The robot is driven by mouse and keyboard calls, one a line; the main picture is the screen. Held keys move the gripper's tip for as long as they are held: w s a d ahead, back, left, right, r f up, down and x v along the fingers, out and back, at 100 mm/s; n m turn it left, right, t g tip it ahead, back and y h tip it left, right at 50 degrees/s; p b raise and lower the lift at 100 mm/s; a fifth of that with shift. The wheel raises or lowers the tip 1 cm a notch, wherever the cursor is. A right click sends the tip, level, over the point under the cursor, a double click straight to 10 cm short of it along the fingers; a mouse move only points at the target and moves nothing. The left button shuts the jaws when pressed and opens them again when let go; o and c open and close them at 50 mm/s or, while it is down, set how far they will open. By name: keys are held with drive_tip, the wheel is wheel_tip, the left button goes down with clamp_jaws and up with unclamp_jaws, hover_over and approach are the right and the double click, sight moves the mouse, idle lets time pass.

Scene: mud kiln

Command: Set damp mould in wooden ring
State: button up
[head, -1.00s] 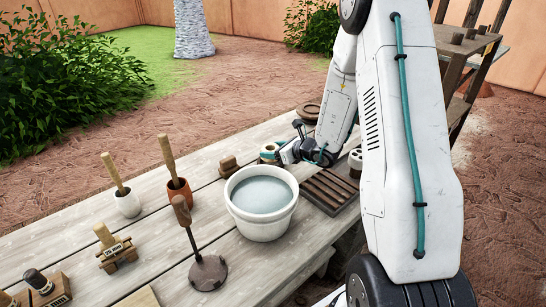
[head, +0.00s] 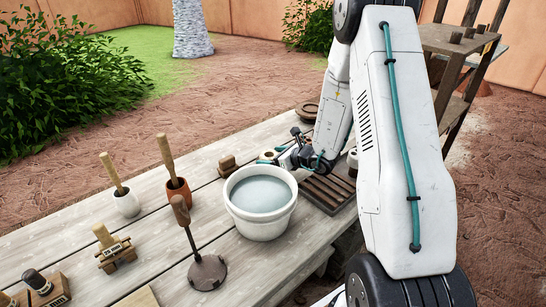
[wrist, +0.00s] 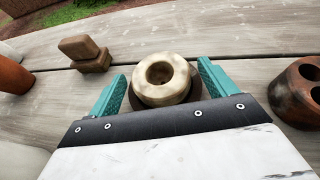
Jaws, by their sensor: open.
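A pale, mottled round mould (wrist: 150,92) with a hollow in its top stands on a dark round base (wrist: 122,103) in the wrist view. My gripper (wrist: 162,82) is open, with one teal finger on each side of the mould. I cannot tell whether the fingers touch it. A brown round wooden piece (head: 306,112), perhaps the wooden ring, lies at the table's far end, partly behind my arm.
A white bucket of grey liquid (head: 260,226) stands in front of my gripper. A slatted rack (head: 326,192) lies to its right. Stacked wooden blocks (head: 228,166) lie left of the gripper, also in the wrist view (wrist: 88,55). A brown holed holder (wrist: 300,92) is at right.

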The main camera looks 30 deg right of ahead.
drive_tip(key=v, duration=1.2)
drive_tip(key=shift+d, duration=0.1)
